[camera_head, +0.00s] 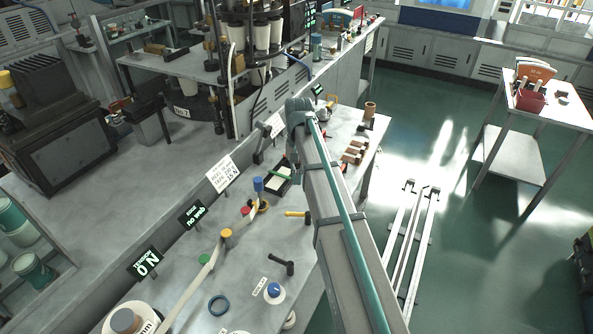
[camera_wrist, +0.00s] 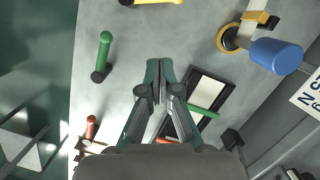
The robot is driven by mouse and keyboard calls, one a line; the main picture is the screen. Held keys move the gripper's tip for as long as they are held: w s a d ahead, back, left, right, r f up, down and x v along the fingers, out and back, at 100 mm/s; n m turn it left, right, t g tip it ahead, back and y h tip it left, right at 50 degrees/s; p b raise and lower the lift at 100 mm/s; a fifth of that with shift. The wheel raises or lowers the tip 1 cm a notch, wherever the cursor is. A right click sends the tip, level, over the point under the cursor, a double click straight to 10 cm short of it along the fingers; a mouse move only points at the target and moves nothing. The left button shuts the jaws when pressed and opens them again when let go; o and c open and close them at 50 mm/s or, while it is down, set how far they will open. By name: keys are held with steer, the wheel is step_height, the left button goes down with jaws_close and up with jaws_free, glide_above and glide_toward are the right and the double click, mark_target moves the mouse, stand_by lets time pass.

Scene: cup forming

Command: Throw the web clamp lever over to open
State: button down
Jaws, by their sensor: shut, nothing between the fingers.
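My gripper (camera_wrist: 159,72) is shut and empty, above the bench in the wrist view. In the head view my arm mostly hides it. A blue-capped cylinder (camera_wrist: 276,56) stands right of the gripper, beside a tan bracket (camera_wrist: 262,19) over the pale web strip; the cylinder also shows in the head view (camera_head: 258,184). Handles in the wrist view are green (camera_wrist: 104,52), red (camera_wrist: 90,127) and yellow (camera_wrist: 158,1); the yellow one also shows in the head view (camera_head: 296,214). I cannot tell which part is the web clamp lever. The gripper appears apart from all of these.
A black-framed tray (camera_wrist: 224,80) with a green stick lies right of the gripper. In the head view the web (camera_head: 207,271) runs past several coloured knobs. A "no web" display (camera_head: 193,213) stands behind it. A black handle (camera_head: 283,263) and blue ring (camera_head: 219,305) occupy the front bench.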

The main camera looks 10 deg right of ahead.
steer(key=p+x, duration=0.1)
steer(key=x, duration=0.4)
steer(key=shift+s+f+p, duration=0.2)
steer(key=shift+f+p, duration=0.1)
steer(key=shift+s+a+f+p, duration=0.2)
steer(key=shift+s+p, duration=0.1)
steer(key=shift+s, duration=0.3)
steer(key=shift+s+a+f+p, duration=0.1)
steer(key=shift+s+a+p, duration=0.15)
steer(key=shift+s, duration=0.35)
steer(key=shift+s+a+f+p, duration=0.2)
steer(key=shift+s+f+p, duration=0.1)
steer(key=shift+s, duration=0.35)
